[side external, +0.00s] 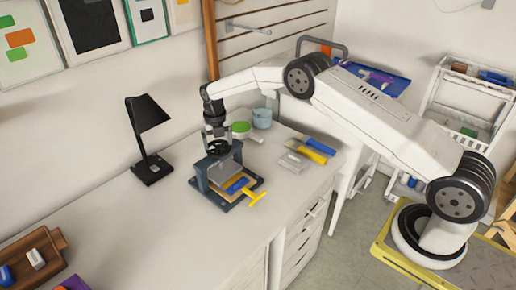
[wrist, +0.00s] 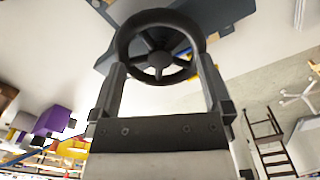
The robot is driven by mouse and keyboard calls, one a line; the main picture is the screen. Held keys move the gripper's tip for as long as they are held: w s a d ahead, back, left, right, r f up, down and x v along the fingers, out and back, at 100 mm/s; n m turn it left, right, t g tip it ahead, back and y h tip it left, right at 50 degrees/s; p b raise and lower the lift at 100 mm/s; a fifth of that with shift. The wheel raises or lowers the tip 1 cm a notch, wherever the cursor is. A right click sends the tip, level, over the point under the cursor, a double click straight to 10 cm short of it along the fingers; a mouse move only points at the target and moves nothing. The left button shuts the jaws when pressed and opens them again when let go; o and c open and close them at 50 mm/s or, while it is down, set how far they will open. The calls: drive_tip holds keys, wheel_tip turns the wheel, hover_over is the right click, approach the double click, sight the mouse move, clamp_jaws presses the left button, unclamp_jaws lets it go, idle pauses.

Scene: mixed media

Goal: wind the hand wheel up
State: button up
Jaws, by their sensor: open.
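The hand wheel (wrist: 158,60) is a dark spoked ring with a round hub, seen nearly face-on in the wrist view. It sits on top of a small grey press (side external: 201,176) on the white workbench in the side view. My gripper (wrist: 163,72) is open, with one finger on each side of the wheel's near rim. I cannot tell whether the fingers touch the rim. In the side view my gripper (side external: 215,132) points down over the press and largely hides the wheel. A blue item (side external: 237,185) and a yellow-handled tool (side external: 257,200) are at the press base.
A black desk lamp (side external: 148,130) stands left of the press. A green-topped item (side external: 241,127) and a blue-grey cup (side external: 262,118) stand behind it. Yellow and blue tools (side external: 306,152) lie to the right. A wooden tray (side external: 32,248) is at front left. The bench between tray and press is clear.

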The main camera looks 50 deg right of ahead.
drive_tip(key=shift+r, duration=0.15)
drive_tip(key=shift+r, duration=0.9)
drive_tip(key=m, duration=1.1)
drive_tip(key=shift+w, duration=0.1)
drive_tip(key=m, duration=1)
